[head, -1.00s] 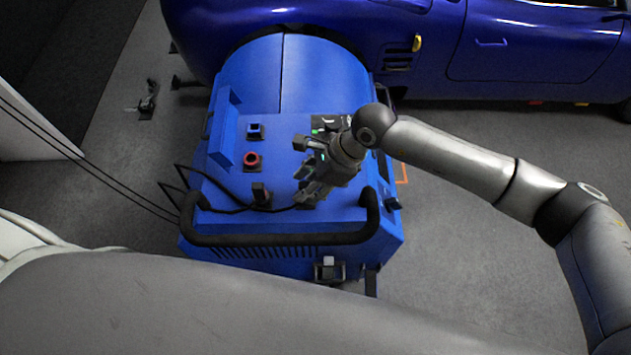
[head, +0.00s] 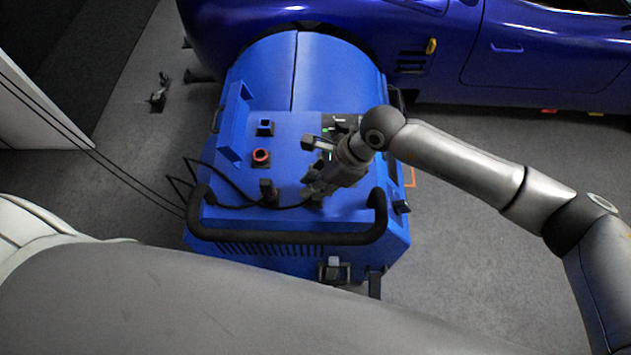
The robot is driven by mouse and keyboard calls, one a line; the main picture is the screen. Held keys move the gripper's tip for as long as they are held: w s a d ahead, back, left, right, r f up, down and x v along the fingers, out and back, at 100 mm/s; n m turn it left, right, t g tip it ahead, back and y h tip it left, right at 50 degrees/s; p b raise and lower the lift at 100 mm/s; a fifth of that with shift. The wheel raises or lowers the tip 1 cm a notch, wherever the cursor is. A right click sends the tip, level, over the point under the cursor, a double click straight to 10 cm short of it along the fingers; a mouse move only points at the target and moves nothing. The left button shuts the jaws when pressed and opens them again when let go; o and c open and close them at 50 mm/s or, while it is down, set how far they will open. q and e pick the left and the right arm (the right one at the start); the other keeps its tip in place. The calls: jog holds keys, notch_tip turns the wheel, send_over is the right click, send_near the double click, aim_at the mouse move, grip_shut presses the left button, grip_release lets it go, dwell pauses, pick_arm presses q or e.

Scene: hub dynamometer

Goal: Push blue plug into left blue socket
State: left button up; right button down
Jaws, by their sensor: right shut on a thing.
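A blue square socket (head: 265,127) stands on top of the blue machine, towards its left side. A red-rimmed round socket (head: 261,156) is just in front of it. My right gripper (head: 312,190) is low over the machine's top, to the right of and nearer than both sockets. It is shut at the end of a black cable (head: 236,206); the plug there is mostly hidden by the fingers, and its colour is not clear. A dark upright plug or connector (head: 268,191) stands to the gripper's left. My left gripper is not in view.
A black handle bar (head: 290,238) runs along the machine's front edge. A raised blue panel (head: 236,122) stands left of the sockets. A dark panel with a green light lies partly behind my right wrist. A blue car (head: 540,55) is behind.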

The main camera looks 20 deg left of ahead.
jog(key=shift+r, duration=0.15)
jog(key=shift+r+p, duration=0.75)
jog(key=shift+r, duration=1.25)
